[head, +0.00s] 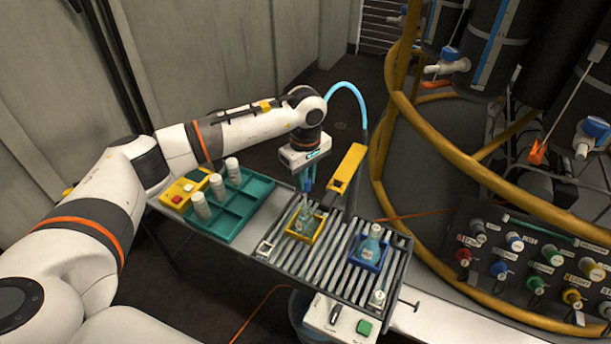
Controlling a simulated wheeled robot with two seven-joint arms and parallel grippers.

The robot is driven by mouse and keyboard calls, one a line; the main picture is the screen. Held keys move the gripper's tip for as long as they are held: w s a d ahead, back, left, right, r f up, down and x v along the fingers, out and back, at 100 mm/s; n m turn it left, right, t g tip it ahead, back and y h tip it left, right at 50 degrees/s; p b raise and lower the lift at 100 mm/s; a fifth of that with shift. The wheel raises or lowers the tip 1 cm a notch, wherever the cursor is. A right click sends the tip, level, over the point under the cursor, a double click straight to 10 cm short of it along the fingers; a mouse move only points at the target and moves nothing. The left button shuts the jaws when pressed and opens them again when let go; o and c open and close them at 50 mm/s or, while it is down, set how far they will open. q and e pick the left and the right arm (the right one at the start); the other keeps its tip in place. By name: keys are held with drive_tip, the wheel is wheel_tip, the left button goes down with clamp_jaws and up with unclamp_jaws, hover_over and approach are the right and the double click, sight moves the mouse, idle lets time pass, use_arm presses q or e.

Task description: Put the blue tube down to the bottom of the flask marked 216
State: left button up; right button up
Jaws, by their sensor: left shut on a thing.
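The light-blue tube (347,85) arcs up behind my left wrist and down at the right toward a dark post. My left gripper (306,184) points down, shut on the tube, just above the flask in the yellow holder. A bit of blue shows between its fingers; the tube's lower end is too small to make out, so I cannot tell whether it is inside the neck. That clear flask (304,217) stands in a yellow square holder (303,238). A second flask (373,242) with pale blue contents stands in a blue holder (367,264). I cannot read either flask's marking. My right gripper is not in view.
A yellow bracket (347,167) stands close right of my gripper. The flask holders sit on a slatted rack (328,263). A teal tray (238,211) with several white-capped vials and a yellow button box (184,190) are at left. Yellow railing (385,130) curves at right.

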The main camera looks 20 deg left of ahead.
sight(305, 191)
use_arm(q)
drive_tip(key=shift+f, duration=0.15)
drive_tip(key=shift+f+b, duration=1.7)
drive_tip(key=shift+f, duration=0.3)
drive_tip(key=shift+f+b, duration=0.3)
drive_tip(key=shift+b, duration=0.05)
drive_tip(key=o, duration=1)
drive_tip(key=shift+c, duration=0.2)
drive_tip(key=shift+o, duration=0.3)
drive_tip(key=o, duration=0.5)
